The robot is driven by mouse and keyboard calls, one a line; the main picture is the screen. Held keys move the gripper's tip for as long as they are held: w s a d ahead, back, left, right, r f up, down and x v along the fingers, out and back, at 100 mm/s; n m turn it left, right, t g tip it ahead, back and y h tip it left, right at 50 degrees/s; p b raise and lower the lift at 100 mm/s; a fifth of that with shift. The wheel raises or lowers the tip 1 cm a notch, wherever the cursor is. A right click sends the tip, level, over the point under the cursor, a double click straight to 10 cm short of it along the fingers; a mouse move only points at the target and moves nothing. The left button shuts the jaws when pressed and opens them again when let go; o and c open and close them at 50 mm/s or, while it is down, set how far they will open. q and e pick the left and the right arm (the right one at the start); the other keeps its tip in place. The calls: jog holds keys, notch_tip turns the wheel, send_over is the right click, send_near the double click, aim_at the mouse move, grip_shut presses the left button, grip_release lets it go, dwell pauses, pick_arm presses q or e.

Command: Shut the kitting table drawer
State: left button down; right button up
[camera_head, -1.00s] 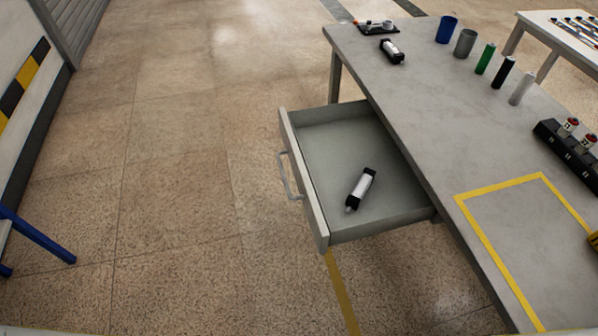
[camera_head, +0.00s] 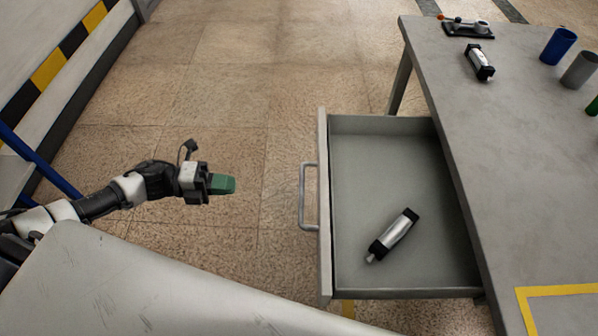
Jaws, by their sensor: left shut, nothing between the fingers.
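The kitting table drawer (camera_head: 323,240) stands pulled out from the left side of the grey table (camera_head: 500,180). Its grey bar handle (camera_head: 303,197) faces left. A silver cylinder with black ends (camera_head: 394,234) lies inside the drawer. My left gripper (camera_head: 228,184), with green fingertips, is shut and empty. It is to the left of the handle, pointing at it across a gap, and touches nothing. My right gripper is not in view.
On the table top are another black-ended cylinder (camera_head: 479,62), a black tray with small parts (camera_head: 467,27), a blue cup (camera_head: 558,46) and a grey cup (camera_head: 579,70). A yellow outline marks the near top. Open floor lies left of the drawer.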

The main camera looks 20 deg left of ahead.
pick_arm(q)
jog(key=p, duration=0.2)
send_near(301, 190)
jog(key=shift+m, duration=0.3)
jog(key=d, duration=0.1)
jog(key=w+d+f, duration=0.1)
jog(key=d, duration=0.1)
jog(key=w+d+f, duration=0.1)
jog(key=shift+w+d, duration=0.25)
jog(key=shift+d, duration=0.15)
jog(key=shift+x, duration=0.8)
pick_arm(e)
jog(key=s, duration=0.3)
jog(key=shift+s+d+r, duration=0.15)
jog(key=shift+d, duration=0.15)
pick_arm(q)
jog(key=shift+r, duration=0.15)
